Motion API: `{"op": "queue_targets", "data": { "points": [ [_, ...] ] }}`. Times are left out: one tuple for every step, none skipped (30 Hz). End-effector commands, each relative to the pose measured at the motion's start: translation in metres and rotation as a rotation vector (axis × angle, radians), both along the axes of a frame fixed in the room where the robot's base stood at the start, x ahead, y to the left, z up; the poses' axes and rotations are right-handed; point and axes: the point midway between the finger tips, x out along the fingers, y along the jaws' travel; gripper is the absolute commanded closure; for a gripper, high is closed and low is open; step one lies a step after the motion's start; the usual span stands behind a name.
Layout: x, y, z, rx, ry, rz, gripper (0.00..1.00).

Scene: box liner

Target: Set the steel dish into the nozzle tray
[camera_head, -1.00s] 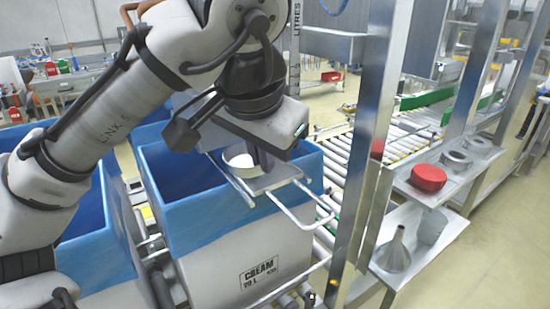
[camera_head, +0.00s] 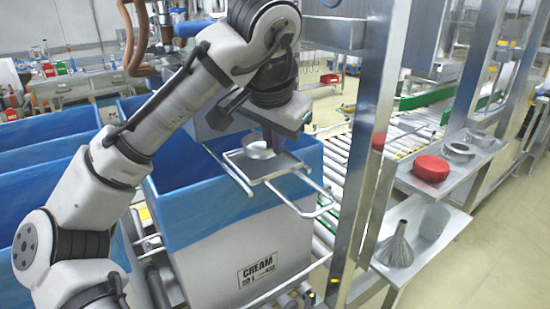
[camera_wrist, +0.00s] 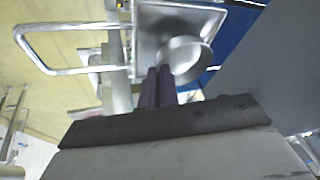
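The steel dish (camera_head: 258,150) is a shallow round metal bowl over the nozzle tray (camera_head: 279,160), a flat metal plate with wire rails at the edge of the blue-lined crate. In the wrist view, the dish (camera_wrist: 188,60) overlaps the right part of the tray (camera_wrist: 146,38). My gripper (camera_head: 271,143) is low beside the dish. Its dark fingers (camera_wrist: 160,70) are close together at the near left of the dish rim and appear shut on its wall. I cannot tell whether the dish base touches the tray.
A blue-lined crate marked CREAM (camera_head: 257,268) stands below the tray. A metal post (camera_head: 368,130) rises to the right. Shelves beyond it hold a red round item (camera_head: 431,168), another steel dish (camera_head: 459,151), a funnel (camera_head: 395,247) and a grey cup (camera_head: 433,220).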

Motion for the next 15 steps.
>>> {"op": "queue_targets", "data": {
  "points": [
    [0.0, 0.0004, -0.014, 0.0, -0.001, 0.001, 1.0],
    [-0.0001, 0.0005, -0.0174, 0.0, -0.001, 0.001, 1.0],
    [-0.0002, 0.0005, -0.021, 0.001, -0.001, 0.002, 1.0],
    [0.0016, 0.0003, -0.0221, 0.002, -0.001, 0.002, 1.0],
    [0.0027, 0.0, -0.0228, 0.002, -0.001, 0.002, 1.0],
    [0.0036, -0.0005, -0.0227, 0.002, 0.0, 0.001, 1.0],
    [0.0039, -0.0007, -0.0222, 0.001, -0.001, 0.0, 1.0],
    [0.0038, -0.0009, -0.0215, 0.001, -0.001, -0.001, 1.0],
    [0.0038, -0.0009, -0.0208, 0.0, 0.0, -0.001, 1.0],
    [0.0038, -0.0009, -0.0207, 0.0, 0.0, -0.001, 1.0],
    [0.0038, -0.0009, -0.0207, 0.0, 0.0, -0.001, 1.0],
    [0.0038, -0.0009, -0.0207, 0.0, 0.0, -0.001, 1.0],
    [0.0037, -0.0009, -0.0211, 0.0, 0.0, -0.001, 1.0],
    [0.0038, -0.0009, -0.0218, 0.0, 0.0, -0.001, 1.0],
    [0.0037, -0.0009, -0.0233, 0.0, 0.0, -0.001, 1.0]
  ]
}}
